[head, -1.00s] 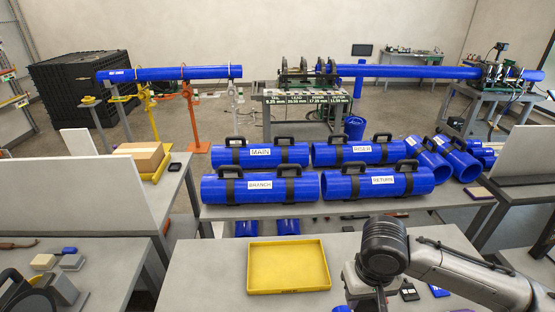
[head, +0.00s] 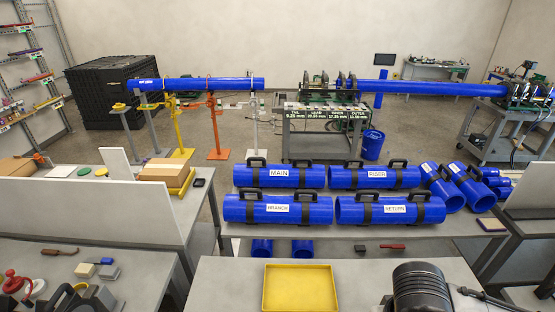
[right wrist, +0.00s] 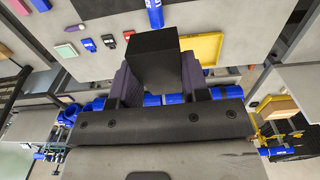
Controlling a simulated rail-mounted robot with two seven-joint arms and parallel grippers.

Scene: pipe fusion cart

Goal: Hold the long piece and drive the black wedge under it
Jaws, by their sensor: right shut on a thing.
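A long blue pipe (head: 208,84) lies level across several stands at the back left in the head view. Another long blue pipe (head: 425,88) runs right from the green clamp machine (head: 335,88). I cannot tell which of them is the long piece. My right gripper (right wrist: 158,70) is shut on a black block (right wrist: 155,60), which looks like the wedge, held between its two purple-grey fingers, well away from both pipes. The fingers hide part of the block. My right gripper is outside the head view. My left gripper is in neither view.
Large handled blue pipes (head: 278,209) fill the middle table. A yellow tray (head: 300,288) lies on the near table and also shows in the right wrist view (right wrist: 208,46). White panels (head: 90,205) stand at the left. Open floor lies around the stands.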

